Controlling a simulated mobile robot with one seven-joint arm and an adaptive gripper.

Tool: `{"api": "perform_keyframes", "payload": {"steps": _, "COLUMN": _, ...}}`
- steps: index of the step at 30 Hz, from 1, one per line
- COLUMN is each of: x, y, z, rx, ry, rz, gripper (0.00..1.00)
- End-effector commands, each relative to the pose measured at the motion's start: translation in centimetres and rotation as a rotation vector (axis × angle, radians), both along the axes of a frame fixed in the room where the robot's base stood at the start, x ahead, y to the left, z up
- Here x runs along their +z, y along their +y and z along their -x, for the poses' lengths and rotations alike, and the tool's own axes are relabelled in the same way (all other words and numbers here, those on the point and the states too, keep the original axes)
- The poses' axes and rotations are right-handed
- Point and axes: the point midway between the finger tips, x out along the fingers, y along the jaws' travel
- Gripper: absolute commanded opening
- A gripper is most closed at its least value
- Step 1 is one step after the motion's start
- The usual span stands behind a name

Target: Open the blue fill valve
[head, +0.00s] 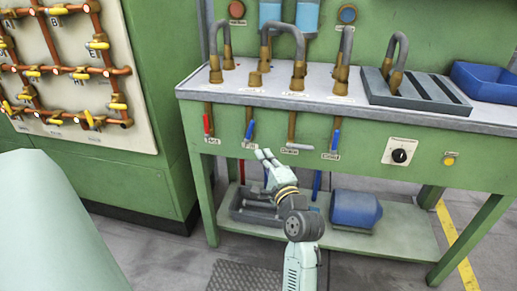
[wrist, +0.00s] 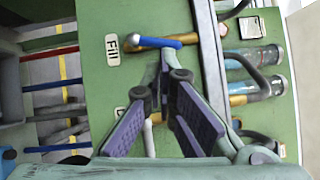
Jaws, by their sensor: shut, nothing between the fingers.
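The blue fill valve lever (wrist: 160,42) hangs from a brass-coloured pipe near the top of the wrist view, beside a white "Fill" label (wrist: 111,46). In the head view the blue lever (head: 250,130) is second from the left on the bench front and points downward, slightly tilted. My gripper (head: 264,154) is just below and right of it. In the wrist view my gripper (wrist: 167,62) is shut and empty, its fingertips close to the lever. I cannot tell whether they touch it.
A red lever (head: 207,124) is to the left. A grey lever (head: 298,147) and another blue lever (head: 336,140) are to the right. A green cabinet (head: 130,183) stands left.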

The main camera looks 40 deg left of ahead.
Motion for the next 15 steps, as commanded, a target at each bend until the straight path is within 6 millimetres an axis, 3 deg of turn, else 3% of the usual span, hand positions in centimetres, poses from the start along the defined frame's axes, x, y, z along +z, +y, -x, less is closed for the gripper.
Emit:
{"api": "perform_keyframes", "payload": {"steps": 6, "x": -0.5, "y": -2.8, "z": 1.3, "rx": -0.002, "ry": 0.0, "rz": -0.002, "gripper": 0.0}}
{"api": "perform_keyframes", "payload": {"steps": 15, "x": -0.4, "y": -3.4, "z": 1.6, "rx": 0.0, "ry": 0.0, "rz": -0.001, "gripper": 0.0}}
